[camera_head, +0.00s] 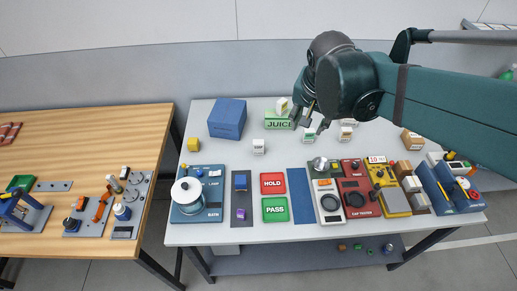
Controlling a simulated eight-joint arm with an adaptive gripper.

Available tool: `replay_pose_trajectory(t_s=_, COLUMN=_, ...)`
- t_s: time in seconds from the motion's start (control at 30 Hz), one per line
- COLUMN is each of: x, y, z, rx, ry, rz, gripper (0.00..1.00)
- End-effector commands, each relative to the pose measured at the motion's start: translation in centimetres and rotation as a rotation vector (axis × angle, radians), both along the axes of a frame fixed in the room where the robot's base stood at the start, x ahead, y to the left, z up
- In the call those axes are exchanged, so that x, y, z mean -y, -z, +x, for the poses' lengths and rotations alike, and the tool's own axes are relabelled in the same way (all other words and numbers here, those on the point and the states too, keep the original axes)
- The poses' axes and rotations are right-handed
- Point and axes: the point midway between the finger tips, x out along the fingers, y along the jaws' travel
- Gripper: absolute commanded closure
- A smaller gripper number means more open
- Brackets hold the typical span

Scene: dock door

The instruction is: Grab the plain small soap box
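Several small white boxes with dark print stand on the grey-white table; the print is too small to read, so I cannot tell which is the plain small soap box. One white box (259,146) stands alone left of centre. Another white box (309,136) with a green mark stands just below my gripper in the picture. Two more small boxes, one a white box (345,134), stand to the right. My gripper (308,121) points down over the back of the table, its fingers apart with nothing visible between them. My arm hides part of the table's back right.
A green JUICE box (279,121) stands close left of my gripper, with a pale round item behind it. HOLD (272,183) and PASS (275,209) pads and several devices fill the front.

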Motion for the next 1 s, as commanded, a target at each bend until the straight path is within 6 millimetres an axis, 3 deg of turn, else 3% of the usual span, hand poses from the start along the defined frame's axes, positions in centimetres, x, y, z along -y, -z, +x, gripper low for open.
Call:
replay_pose_trajectory(t_s=0.57, x=-3.6, y=4.2, z=7.4, rx=-0.091, ry=0.291, rz=0.018, gripper=0.63)
replay_pose_trajectory(t_s=1.0, x=-7.1, y=8.9, z=12.5, rx=-0.131, ry=0.524, rz=0.004, gripper=0.63)
